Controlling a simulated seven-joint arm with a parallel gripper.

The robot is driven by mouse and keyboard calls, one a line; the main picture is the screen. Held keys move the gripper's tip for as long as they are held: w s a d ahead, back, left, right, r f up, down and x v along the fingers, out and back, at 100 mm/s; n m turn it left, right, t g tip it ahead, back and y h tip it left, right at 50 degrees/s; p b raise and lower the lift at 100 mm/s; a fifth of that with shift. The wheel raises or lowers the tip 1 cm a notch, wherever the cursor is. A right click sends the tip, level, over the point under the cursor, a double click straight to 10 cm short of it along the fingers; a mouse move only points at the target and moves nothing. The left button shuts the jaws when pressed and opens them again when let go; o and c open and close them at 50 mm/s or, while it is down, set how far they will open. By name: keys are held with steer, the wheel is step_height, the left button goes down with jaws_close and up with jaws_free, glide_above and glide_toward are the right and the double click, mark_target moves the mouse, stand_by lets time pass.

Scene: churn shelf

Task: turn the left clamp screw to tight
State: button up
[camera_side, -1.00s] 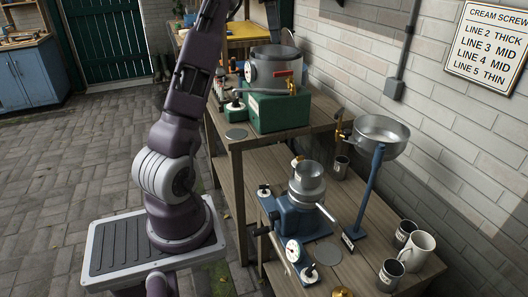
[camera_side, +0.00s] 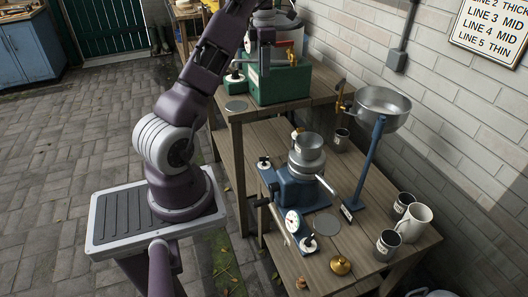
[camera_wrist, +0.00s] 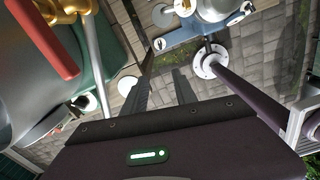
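The blue separator base (camera_side: 292,190) stands on the lower bench with a metal bowl (camera_side: 309,145) on top. Two small white discs with dark knobs sit beside it, one at its left (camera_side: 263,163) and one at its front (camera_side: 308,243); I cannot tell for sure which is the left clamp screw. In the wrist view the blue base (camera_wrist: 205,32) is at the top, with a small pale knob (camera_wrist: 160,44) at its left end. My gripper (camera_wrist: 162,92) shows two dark fingers apart, with nothing between them, away from the blue base.
A green machine (camera_side: 275,82) with a red handle (camera_wrist: 43,37) stands on the upper shelf, close beside my gripper. A tall blue post carries a metal basin (camera_side: 382,105). A white mug (camera_side: 414,222) and dark cups stand at the right. A brass weight (camera_side: 340,265) sits at the front.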

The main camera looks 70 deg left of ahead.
mark_target(264, 161)
step_height(264, 161, down, 37)
jaws_close()
